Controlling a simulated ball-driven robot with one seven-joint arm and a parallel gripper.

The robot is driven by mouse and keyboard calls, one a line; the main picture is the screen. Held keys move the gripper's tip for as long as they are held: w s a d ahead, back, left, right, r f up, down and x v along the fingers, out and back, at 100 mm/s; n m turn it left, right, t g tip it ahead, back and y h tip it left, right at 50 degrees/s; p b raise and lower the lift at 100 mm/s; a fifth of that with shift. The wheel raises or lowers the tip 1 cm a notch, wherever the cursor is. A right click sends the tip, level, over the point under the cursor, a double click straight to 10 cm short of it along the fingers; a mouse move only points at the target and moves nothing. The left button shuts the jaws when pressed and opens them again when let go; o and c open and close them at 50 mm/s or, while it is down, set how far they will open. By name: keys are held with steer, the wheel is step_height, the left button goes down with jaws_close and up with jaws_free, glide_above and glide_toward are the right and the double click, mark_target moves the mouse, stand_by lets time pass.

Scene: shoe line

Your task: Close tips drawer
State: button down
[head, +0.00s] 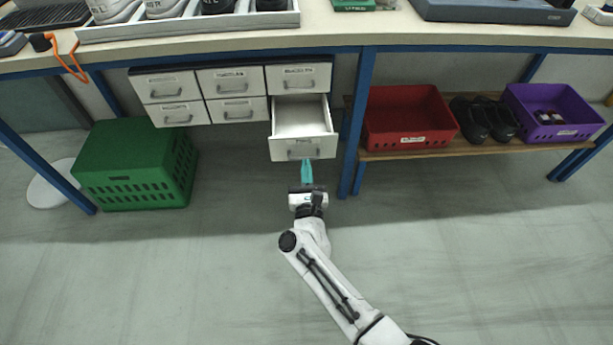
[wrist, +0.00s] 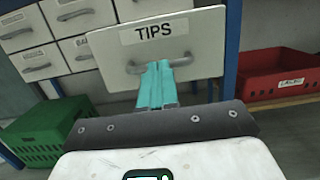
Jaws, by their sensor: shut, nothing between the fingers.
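The tips drawer (head: 303,148) is the lower right one of a white drawer unit under the bench, and it is pulled out, with its inside showing empty in the head view. Its front with the TIPS label (wrist: 153,32) fills the upper middle of the wrist view. My gripper (head: 307,165) has teal fingers, shut and empty, pointing at the drawer front. In the wrist view the fingertips (wrist: 158,68) overlap the drawer's grey handle (wrist: 188,60); I cannot tell whether they touch it.
The other drawers (head: 231,80) are shut. A green crate (head: 135,165) stands on the floor at left. A blue bench leg (head: 357,120) stands just right of the open drawer. A red bin (head: 405,118), black shoes and a purple bin (head: 553,112) sit on the lower shelf. The floor in front is clear.

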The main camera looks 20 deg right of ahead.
mark_target(301, 129)
steer(key=f+b+x, duration=0.1)
steer(key=b+x, duration=0.3)
steer(key=x, duration=0.1)
steer(key=f+b+x, duration=0.1)
steer(key=b+x, duration=0.4)
steer(key=f+b+x, duration=0.1)
steer(key=b+x, duration=0.3)
steer(key=x, duration=0.1)
steer(key=shift+w+d+f, duration=0.1)
steer(key=shift+w+f, duration=0.05)
steer(key=shift+w, duration=0.55)
steer(key=shift+w+d+b, duration=0.2)
steer(key=shift+w+b, duration=0.45)
steer(key=shift+b, duration=0.05)
steer(key=shift+w+r, duration=0.2)
steer(key=shift+r, duration=0.2)
steer(key=shift+r, duration=0.1)
